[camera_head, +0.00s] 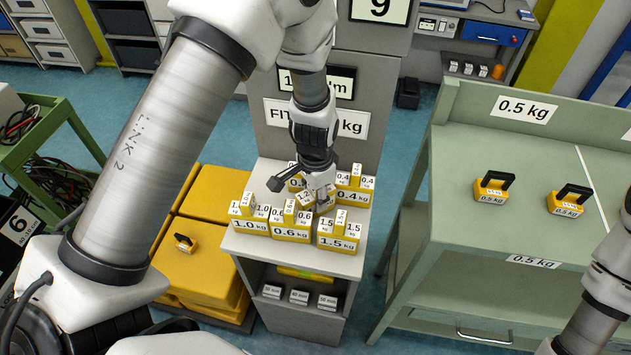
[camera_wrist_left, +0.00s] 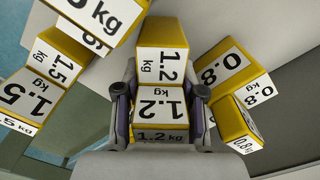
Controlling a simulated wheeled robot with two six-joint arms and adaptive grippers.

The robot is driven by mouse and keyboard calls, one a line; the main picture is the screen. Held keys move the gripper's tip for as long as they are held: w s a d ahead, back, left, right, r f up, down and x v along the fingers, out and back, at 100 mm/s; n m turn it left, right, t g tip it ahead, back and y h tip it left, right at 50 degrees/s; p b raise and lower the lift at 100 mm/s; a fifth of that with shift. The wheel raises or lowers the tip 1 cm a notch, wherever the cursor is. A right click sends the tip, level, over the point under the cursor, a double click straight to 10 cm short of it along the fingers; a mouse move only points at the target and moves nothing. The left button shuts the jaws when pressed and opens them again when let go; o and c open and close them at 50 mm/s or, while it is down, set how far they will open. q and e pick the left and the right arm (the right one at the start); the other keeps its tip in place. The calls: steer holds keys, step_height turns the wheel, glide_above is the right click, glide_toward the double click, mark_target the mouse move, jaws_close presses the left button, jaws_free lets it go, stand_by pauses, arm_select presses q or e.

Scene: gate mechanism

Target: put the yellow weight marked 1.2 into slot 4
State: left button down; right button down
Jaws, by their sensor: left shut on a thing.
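The yellow weight marked 1.2 (camera_wrist_left: 160,105) has white labels and sits between the two fingers of my left gripper (camera_wrist_left: 160,110) in the left wrist view. In the head view my left gripper (camera_head: 318,200) is over the small grey stand, among other weights, and is shut on the 1.2 weight (camera_head: 306,198). The gripper partly hides the weight there. I cannot tell whether the weight touches the stand. No slot marked 4 can be made out. My right gripper is out of view; only part of my right arm shows at the right edge.
The grey stand (camera_head: 245,244) carries weights marked 1.0 (camera_head: 250,229), 0.6 (camera_head: 290,233), 1.5 (camera_head: 338,243) and 0.4 (camera_head: 347,196), crowded around the gripper. A green bench (camera_head: 510,225) at right holds two black-handled yellow weights (camera_head: 490,188). Yellow blocks (camera_head: 200,265) stand at left.

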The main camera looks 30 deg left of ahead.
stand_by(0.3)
arm_select(q)
steer(key=c, duration=0.7)
jaws_free()
